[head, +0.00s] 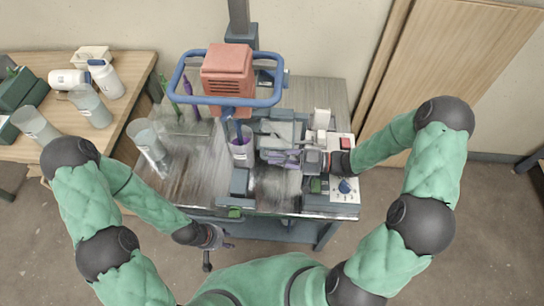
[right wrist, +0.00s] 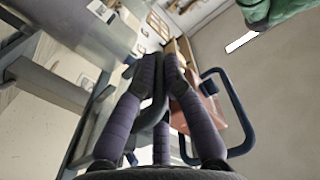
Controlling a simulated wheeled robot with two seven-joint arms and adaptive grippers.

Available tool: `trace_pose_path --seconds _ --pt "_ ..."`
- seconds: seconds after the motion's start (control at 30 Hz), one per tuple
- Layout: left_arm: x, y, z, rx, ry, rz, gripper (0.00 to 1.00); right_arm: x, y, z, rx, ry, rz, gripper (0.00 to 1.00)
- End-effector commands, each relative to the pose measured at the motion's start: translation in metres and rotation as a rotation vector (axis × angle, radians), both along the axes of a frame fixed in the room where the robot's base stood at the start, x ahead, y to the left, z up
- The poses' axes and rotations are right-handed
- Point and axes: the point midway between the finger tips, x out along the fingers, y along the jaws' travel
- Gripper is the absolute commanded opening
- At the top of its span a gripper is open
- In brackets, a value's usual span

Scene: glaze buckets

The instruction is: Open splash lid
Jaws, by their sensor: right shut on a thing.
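A mixer with a red motor head (head: 228,70) and a blue tubular ring handle (head: 178,82) stands over a grey bench; the ring also shows in the right wrist view (right wrist: 243,118). A pale bucket (head: 241,152) with a purple patch sits under the mixer shaft. Grey parts beside it are crowded, and I cannot tell the splash lid's outline there. My right gripper (head: 284,157), with purple fingers, is to the right of the bucket. In the right wrist view its fingers (right wrist: 160,75) are shut on a dark bar (right wrist: 149,112). My left gripper (head: 215,245) hangs before the bench's front edge; its jaws are unclear.
A control box (head: 343,190) with a blue knob stands at the bench's right front. A translucent cup (head: 146,137) is at the bench's left. A wooden table (head: 133,72) at the left holds white bottles (head: 106,78), cups and dark green bins.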

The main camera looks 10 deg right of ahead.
Motion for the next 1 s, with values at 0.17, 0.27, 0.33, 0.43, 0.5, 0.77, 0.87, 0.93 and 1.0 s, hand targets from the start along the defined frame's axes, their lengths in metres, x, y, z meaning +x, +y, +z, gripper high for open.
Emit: trace_pose_path --seconds 0.17,0.27,0.33,0.43,0.5,0.77,0.87,0.93,1.0 --pt "0.000 0.000 0.000 0.000 0.000 0.000 0.40 0.001 0.000 0.001 0.001 -0.002 -0.002 0.25" --pt "0.000 0.000 0.000 0.000 0.000 0.000 0.40 0.001 0.000 0.001 0.000 -0.001 -0.001 0.35" --pt "0.000 0.000 0.000 0.000 0.000 0.000 0.40 0.001 0.000 0.001 0.000 -0.001 -0.001 0.35" --pt "0.000 0.000 0.000 0.000 0.000 0.000 0.40 0.001 0.000 0.000 0.000 -0.001 -0.001 0.35" --pt "0.000 0.000 0.000 0.000 0.000 0.000 0.40 0.000 0.000 0.000 0.001 0.000 -0.001 0.35" --pt "0.000 0.000 0.000 0.000 0.000 0.000 0.40 -0.005 -0.022 0.000 0.001 0.000 -0.005 0.35" --pt "0.000 0.000 0.000 0.000 0.000 0.000 0.40 -0.011 -0.040 0.000 0.000 -0.001 -0.006 0.35" --pt "0.000 0.000 0.000 0.000 0.000 0.000 0.40 -0.016 -0.054 0.000 0.000 0.000 -0.006 0.35" --pt "0.000 0.000 0.000 0.000 0.000 0.000 0.40 -0.020 -0.068 0.000 -0.001 -0.002 -0.006 0.35"
